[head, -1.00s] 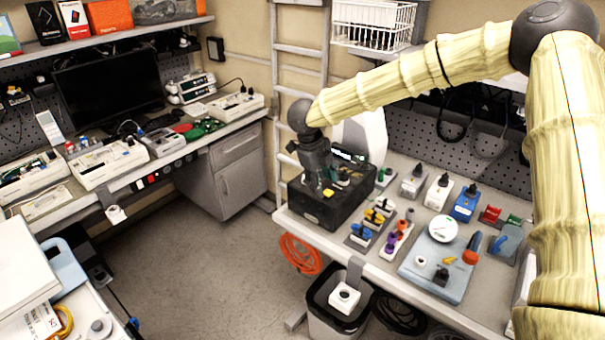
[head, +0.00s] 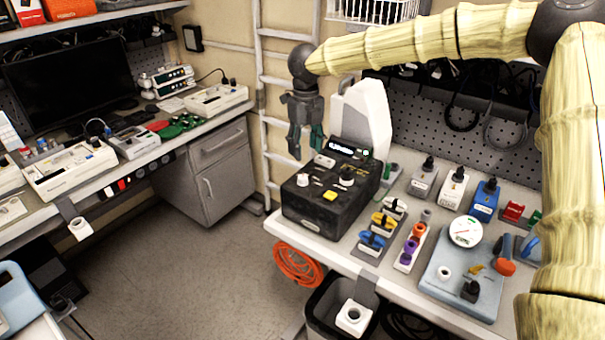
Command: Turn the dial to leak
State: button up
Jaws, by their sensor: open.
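A black box-shaped device (head: 308,211) stands at the left end of the right-hand bench. On its top are a lit display (head: 347,147), a dark round dial (head: 346,178), a yellow button (head: 330,195) and small white parts. The dial's markings are too small to read, so I cannot tell where it points. My gripper (head: 306,150) hangs with its fingers down, just above the back left of the device. It is open, and I see nothing between its fingers.
Blue, yellow, purple and orange valves (head: 373,238) stand right of the device. A grey-blue unit with a white gauge (head: 466,232) is further right. A white upright casing (head: 365,118) stands behind the device. A ladder (head: 275,160) is close on the left.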

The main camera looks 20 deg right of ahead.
aim_at(303, 177)
jog(key=f+p, duration=0.1)
jog(key=f, duration=0.5)
jog(key=f+p, duration=0.1)
jog(key=f, duration=0.2)
jog(key=shift+w+a+f+p, duration=0.1)
jog(key=shift+a+f+p, duration=0.2)
jog(key=shift+a+f, duration=0.1)
jog(key=shift+c, duration=0.4)
jog(key=c, duration=1)
